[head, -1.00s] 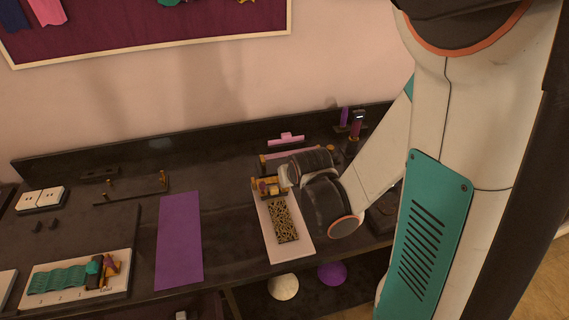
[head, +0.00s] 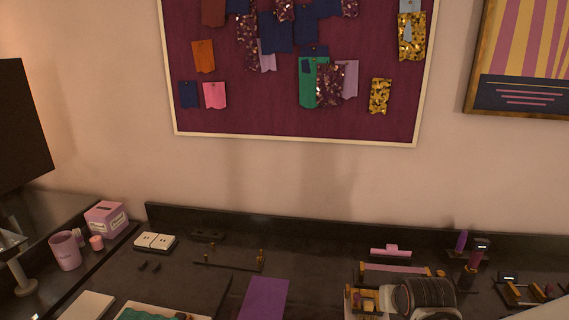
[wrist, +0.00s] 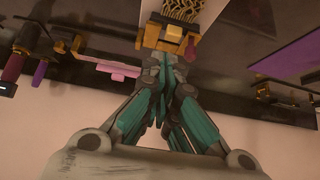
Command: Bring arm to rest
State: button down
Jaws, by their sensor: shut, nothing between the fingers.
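My gripper (wrist: 167,62) shows in the wrist view with its teal-and-grey fingers closed together and nothing between them. Its tips are close to a yellow-gold clamp-like piece (wrist: 165,36) with a dark red part; I cannot tell whether they touch. That piece also shows in the head view (head: 366,298) at the lower right. A gold-and-black patterned strip (wrist: 183,9) lies beyond the piece in the wrist view.
A purple mat (head: 264,299) lies on the dark bench, left of my arm. A pink handled piece (head: 390,251) and upright purple tools (head: 461,241) stand behind. A thin rail (head: 228,264) and white box (head: 155,241) are further left. A pinboard (head: 300,118) hangs above.

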jog(key=s+a+r+n, duration=0.1)
jog(key=s+a+r, duration=0.2)
jog(key=s+r, duration=0.3)
jog(key=s+a+r+n+y, duration=0.1)
jog(key=s+a+r, duration=0.3)
jog(key=s+r, duration=0.2)
jog(key=shift+s+a+g+b, duration=0.15)
jog(key=shift+s+g+b, duration=0.25)
jog(key=shift+s, duration=0.85)
jog(key=shift+a+r, duration=0.1)
